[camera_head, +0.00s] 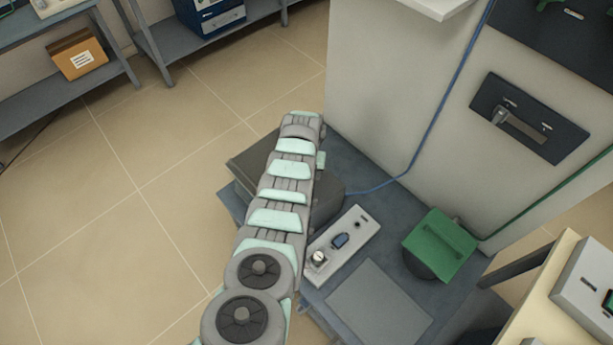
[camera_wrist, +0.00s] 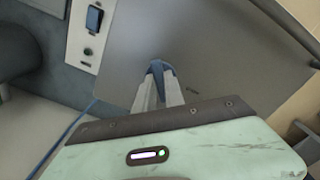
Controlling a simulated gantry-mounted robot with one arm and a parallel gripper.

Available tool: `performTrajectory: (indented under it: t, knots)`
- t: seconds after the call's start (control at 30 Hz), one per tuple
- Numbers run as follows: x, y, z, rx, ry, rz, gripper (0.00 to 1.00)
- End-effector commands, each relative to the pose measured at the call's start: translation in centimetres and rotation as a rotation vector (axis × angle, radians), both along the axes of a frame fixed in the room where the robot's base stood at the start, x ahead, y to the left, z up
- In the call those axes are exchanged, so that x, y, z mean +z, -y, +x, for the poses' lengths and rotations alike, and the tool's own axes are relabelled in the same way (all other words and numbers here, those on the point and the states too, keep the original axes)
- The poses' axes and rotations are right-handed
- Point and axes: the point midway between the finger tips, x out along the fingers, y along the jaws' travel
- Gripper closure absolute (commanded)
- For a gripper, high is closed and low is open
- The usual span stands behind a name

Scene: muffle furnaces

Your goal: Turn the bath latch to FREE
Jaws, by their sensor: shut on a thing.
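My gripper (camera_wrist: 158,72) is shut on a small blue piece (camera_wrist: 157,66) at the flat face of a grey box (camera_wrist: 215,55) in the wrist view. The fingers cover much of this piece, so its turn and any FREE mark cannot be read. In the head view the grey box (camera_head: 250,160) stands on a blue-grey bench, partly behind my arm. My gripper is hidden there. I cannot tell for certain whether the blue piece is the bath latch. A dark wall plate (camera_head: 545,135) with a metal lever (camera_head: 501,115) is at the upper right, away from my arm.
A pale control panel (camera_head: 345,242) with a knob and a blue switch lies beside the box. It also shows in the wrist view (camera_wrist: 78,42). A blue cable (camera_head: 430,128) runs up the white cabinet.

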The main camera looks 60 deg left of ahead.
Motion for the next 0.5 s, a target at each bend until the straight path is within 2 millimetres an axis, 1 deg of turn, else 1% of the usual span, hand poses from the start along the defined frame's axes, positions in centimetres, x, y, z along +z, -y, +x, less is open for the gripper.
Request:
performTrajectory:
  t: [0.3, 0.5]
  knots:
    - [-0.09, 0.0, -0.02, -0.296, -0.001, 0.0, 1.0]
    - [-0.11, -0.08, -0.17, -0.46, -0.002, -0.002, 1.0]
